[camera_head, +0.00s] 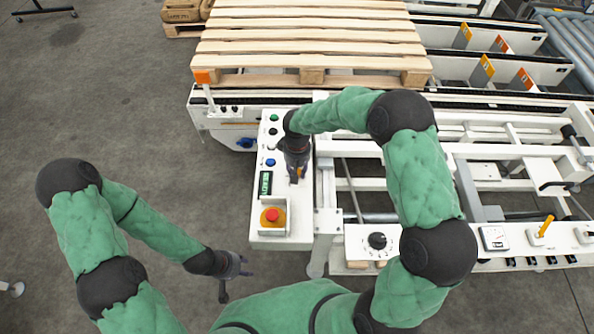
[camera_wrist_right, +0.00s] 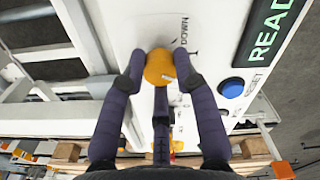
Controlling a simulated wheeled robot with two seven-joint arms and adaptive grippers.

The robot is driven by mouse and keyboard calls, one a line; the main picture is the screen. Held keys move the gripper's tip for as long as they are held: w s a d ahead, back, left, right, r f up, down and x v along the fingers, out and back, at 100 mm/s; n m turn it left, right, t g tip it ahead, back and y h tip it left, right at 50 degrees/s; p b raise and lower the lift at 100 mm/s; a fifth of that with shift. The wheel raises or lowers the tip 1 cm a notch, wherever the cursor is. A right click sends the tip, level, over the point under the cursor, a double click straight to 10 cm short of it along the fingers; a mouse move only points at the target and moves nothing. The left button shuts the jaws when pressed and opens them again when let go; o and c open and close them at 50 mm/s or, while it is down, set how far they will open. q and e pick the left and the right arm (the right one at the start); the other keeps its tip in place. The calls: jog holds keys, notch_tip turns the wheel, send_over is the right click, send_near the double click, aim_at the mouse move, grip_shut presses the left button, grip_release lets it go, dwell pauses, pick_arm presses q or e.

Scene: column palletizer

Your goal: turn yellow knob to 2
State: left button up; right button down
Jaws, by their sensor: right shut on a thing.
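The yellow knob (camera_wrist_right: 160,67) is on the white control panel (camera_head: 262,149), near the printed word DOWN in the right wrist view. My right gripper (camera_wrist_right: 157,62) has its two fingers on either side of the knob and is shut on it. In the head view my right gripper (camera_head: 295,174) is over the panel's right side, with only a bit of the knob showing. The digit marks around the knob are too small to read. My left gripper (camera_head: 235,272) hangs over the floor at lower left, its fingers too small to judge.
The panel has a red emergency button (camera_head: 271,216), a green READY display (camera_head: 265,184) and a blue button (camera_wrist_right: 232,88). A wooden pallet (camera_head: 311,40) lies on the conveyor behind. A black dial (camera_head: 377,240) and a yellow lever (camera_head: 545,226) are at right.

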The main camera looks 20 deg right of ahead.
jog(key=shift+m+b, duration=0.35)
jog(key=shift+m, duration=1.15)
jog(key=c, duration=0.9)
grip_release()
jog(key=shift+c, duration=0.2)
notch_tip(320, 180, up, 12)
